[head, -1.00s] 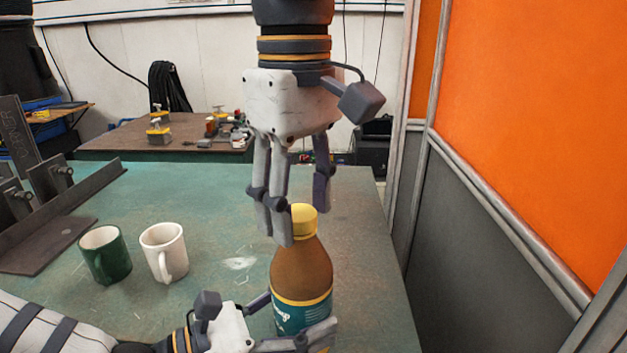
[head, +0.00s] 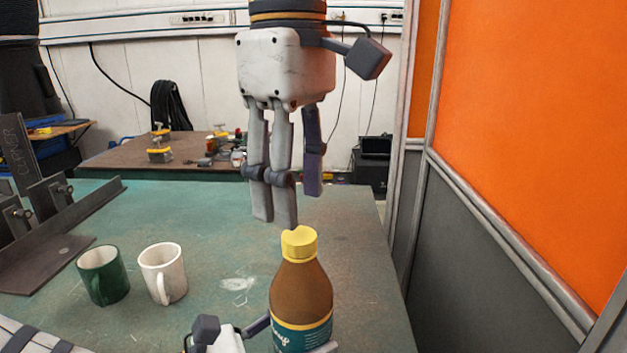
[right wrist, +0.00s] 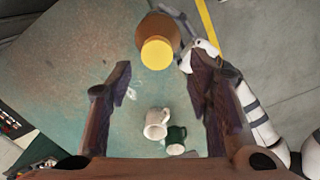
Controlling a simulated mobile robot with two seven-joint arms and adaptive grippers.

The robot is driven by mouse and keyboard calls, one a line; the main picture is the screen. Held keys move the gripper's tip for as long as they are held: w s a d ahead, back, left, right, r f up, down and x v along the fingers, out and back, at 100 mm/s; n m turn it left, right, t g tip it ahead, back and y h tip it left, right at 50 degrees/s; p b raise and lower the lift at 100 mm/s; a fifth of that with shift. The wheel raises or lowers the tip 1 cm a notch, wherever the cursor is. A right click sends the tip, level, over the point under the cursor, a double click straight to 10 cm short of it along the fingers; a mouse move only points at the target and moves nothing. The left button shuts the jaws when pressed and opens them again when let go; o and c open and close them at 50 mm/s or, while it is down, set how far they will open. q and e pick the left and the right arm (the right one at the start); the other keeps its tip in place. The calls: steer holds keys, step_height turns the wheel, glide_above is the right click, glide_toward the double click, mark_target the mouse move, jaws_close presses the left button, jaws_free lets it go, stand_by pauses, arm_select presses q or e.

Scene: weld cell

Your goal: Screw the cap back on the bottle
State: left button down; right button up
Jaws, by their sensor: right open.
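The brown bottle (head: 300,290) with a teal label stands upright on the green table. Its yellow cap (head: 299,245) sits on the neck; I cannot tell how tightly. My right gripper (head: 291,208) points down, open and empty, just above the cap. In the right wrist view the cap (right wrist: 157,53) shows top-on, beyond and between the open fingers. My left gripper (head: 300,342) is low at the bottle's body, fingers on either side, shut on it. Its lower part is cut off by the frame edge.
A green mug (head: 104,275) and a white mug (head: 163,272) stand left of the bottle. Dark steel angle pieces (head: 60,235) lie at the table's left. An orange and grey partition (head: 530,140) rises on the right. The table behind the bottle is clear.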

mark_target(299, 234)
step_height(299, 234, up, 2)
steer(key=n, duration=0.8)
steer(key=shift+r+n, duration=0.25)
steer(key=shift+n, duration=0.05)
steer(key=shift+w+d+r+n, duration=0.15)
steer(key=shift+r+n, duration=0.15)
steer(key=shift+n, duration=0.5)
step_height(299, 234, down, 8)
steer(key=shift+f, duration=0.1)
